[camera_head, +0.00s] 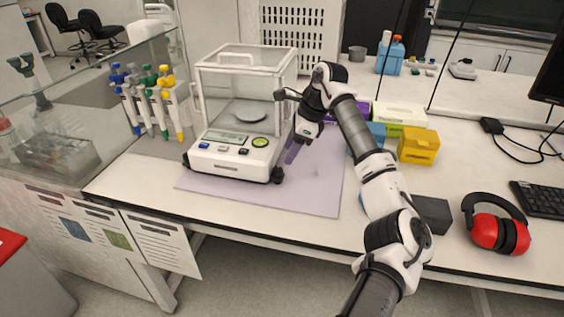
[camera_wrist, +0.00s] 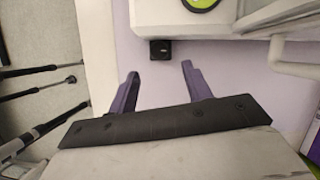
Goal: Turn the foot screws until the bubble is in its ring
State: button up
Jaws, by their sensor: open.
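The white balance (camera_head: 236,120) with a clear draft shield stands on a lilac mat (camera_head: 300,198). Its round green bubble level (camera_head: 260,142) is on the front panel at the right; the bubble's place in its ring is too small to tell. A black foot screw (camera_head: 277,175) shows under the front right corner, another (camera_head: 187,160) under the front left. My gripper (camera_head: 291,153) is beside the balance's right side. In the wrist view, its purple fingers (camera_wrist: 160,70) are apart and empty. A black foot screw (camera_wrist: 160,49) lies just beyond the fingertips, in line with the gap between them.
Pipettes on a stand (camera_head: 150,100) are left of the balance. Red ear defenders (camera_head: 497,232) and a keyboard (camera_head: 540,198) lie farther right. The mat in front of the balance is clear.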

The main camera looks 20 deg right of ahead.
aim_at(280, 169)
jog(key=p+x, duration=0.1)
jog(key=x, duration=0.5)
jog(key=shift+a+f, duration=0.1)
jog(key=shift+a, duration=0.1)
jog(key=c, duration=1)
